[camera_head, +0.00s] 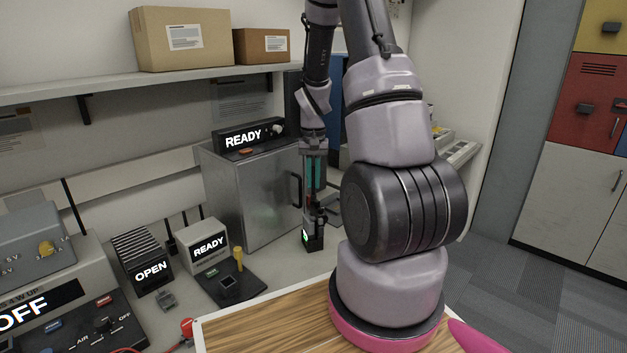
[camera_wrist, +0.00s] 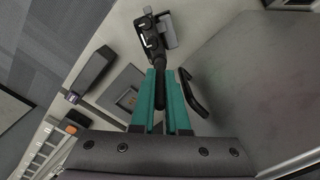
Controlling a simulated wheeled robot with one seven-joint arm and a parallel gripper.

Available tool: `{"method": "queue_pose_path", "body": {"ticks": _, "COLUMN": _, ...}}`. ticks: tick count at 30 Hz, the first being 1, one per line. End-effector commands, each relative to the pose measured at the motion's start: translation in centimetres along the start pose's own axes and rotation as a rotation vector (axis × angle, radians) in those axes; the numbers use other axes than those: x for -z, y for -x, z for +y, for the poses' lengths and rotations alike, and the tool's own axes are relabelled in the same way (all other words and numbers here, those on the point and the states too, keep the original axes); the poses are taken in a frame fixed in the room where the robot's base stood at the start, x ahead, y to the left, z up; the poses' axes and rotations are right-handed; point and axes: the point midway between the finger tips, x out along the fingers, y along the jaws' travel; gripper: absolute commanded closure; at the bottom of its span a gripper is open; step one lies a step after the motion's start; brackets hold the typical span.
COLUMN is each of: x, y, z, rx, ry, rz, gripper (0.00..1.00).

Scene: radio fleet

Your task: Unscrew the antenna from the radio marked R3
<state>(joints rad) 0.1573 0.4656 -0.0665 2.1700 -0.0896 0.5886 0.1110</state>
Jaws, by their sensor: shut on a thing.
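My gripper (camera_head: 314,184) points down in front of the metal cabinet, its teal fingers closed on a dark, thin part. In the wrist view, my gripper (camera_wrist: 162,80) has a dark rod (camera_wrist: 160,92) between its teal fingers. The device also shows beyond the fingertips in the wrist view (camera_wrist: 152,36). It looks like a radio with the rod as its antenna. I cannot read a mark R3, nor tell whether it hangs free or rests on something.
The metal cabinet (camera_head: 238,200) bears a READY display (camera_head: 250,137). On the counter stand an OPEN unit (camera_head: 143,264), a READY unit (camera_head: 203,246) and a dark tray (camera_head: 236,297) with a yellow-topped post. Boxes (camera_head: 182,40) sit on the shelf. A wooden top (camera_head: 262,327) lies in front.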

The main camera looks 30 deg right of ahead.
Motion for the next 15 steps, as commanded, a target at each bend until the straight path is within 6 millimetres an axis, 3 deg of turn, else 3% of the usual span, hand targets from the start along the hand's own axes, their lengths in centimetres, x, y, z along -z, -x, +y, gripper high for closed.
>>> {"method": "queue_pose_path", "body": {"ticks": 5, "x": 0.03, "y": 0.03, "z": 0.02, "rx": 0.000, "ry": 0.028, "rz": 0.001, "gripper": 1.00}}
{"method": "queue_pose_path", "body": {"ticks": 8, "x": 0.04, "y": 0.03, "z": 0.02, "rx": 0.001, "ry": 0.159, "rz": 0.001, "gripper": 1.00}}
{"method": "queue_pose_path", "body": {"ticks": 9, "x": 0.04, "y": 0.03, "z": 0.03, "rx": 0.000, "ry": 0.182, "rz": 0.001, "gripper": 0.80}}
{"method": "queue_pose_path", "body": {"ticks": 11, "x": 0.03, "y": 0.03, "z": 0.01, "rx": 0.000, "ry": 0.176, "rz": 0.001, "gripper": 0.57}}
{"method": "queue_pose_path", "body": {"ticks": 12, "x": 0.03, "y": 0.03, "z": 0.00, "rx": 0.000, "ry": 0.176, "rz": 0.001, "gripper": 0.52}}
{"method": "queue_pose_path", "body": {"ticks": 15, "x": 0.02, "y": 0.02, "z": -0.01, "rx": 0.000, "ry": 0.175, "rz": 0.001, "gripper": 0.52}}
